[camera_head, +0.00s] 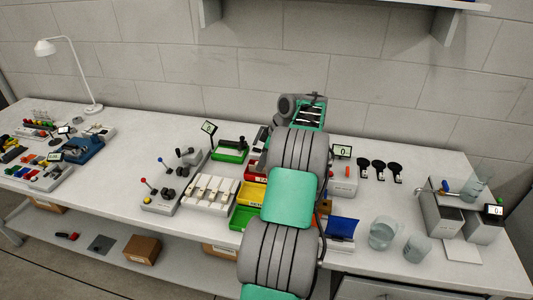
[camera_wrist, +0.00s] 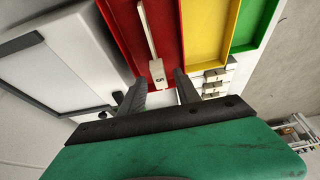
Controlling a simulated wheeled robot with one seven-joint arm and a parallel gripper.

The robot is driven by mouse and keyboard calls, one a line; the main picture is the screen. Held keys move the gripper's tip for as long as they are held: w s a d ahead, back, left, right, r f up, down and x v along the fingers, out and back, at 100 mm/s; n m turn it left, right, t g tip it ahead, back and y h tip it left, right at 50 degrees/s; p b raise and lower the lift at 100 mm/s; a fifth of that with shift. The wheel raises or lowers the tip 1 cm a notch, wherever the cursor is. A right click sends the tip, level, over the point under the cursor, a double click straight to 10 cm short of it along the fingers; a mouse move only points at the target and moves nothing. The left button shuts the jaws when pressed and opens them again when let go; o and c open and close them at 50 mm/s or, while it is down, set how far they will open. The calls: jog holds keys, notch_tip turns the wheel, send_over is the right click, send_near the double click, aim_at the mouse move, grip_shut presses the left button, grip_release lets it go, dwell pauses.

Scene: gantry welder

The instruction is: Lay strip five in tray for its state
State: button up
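A pale strip marked 5 (camera_wrist: 157,70) lies lengthwise over the red tray (camera_wrist: 125,40) in the wrist view, its marked end towards me. My gripper (camera_wrist: 162,80) is open, with one dark finger on each side of that end and gaps between the fingers and the strip. A yellow tray (camera_wrist: 204,30) and a green tray (camera_wrist: 247,25) stand to the right of the red one. In the head view my arm hides most of the red tray (camera_head: 263,167) and my fingertips; the yellow tray (camera_head: 252,194) shows partly.
A white slotted rack (camera_head: 210,192) is left of the trays, and it shows at the right in the wrist view (camera_wrist: 214,82). A lever box (camera_head: 160,199) stands farther left. A framed white panel (camera_wrist: 55,75) is close on the left in the wrist view. Glass beakers (camera_head: 382,233) stand right.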

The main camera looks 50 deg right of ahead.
jog(key=p+v, duration=0.6)
jog(key=v, duration=0.6)
jog(key=w+a+r+m, duration=0.1)
jog(key=w+a+r, duration=0.35)
jog(key=a, duration=0.35)
jog(key=w+a+r, duration=0.3)
jog(key=w+a, duration=0.2)
jog(key=a, duration=0.4)
jog(key=w+a+r+m, duration=0.1)
jog(key=w+a+r, duration=0.25)
jog(key=a, duration=0.45)
jog(key=s+a+m, duration=0.1)
jog(key=s+a, duration=0.2)
jog(key=a, duration=1.2)
jog(key=s+a+f+h, duration=0.1)
jog(key=s+a+f, duration=0.2)
jog(key=s, duration=0.3)
jog(key=s+a+f+m+b, duration=0.1)
jog(key=s+a+f, duration=0.3)
jog(key=s+a, duration=0.2)
jog(key=shift+m+t+h, duration=0.3)
jog(key=shift+h, duration=0.1)
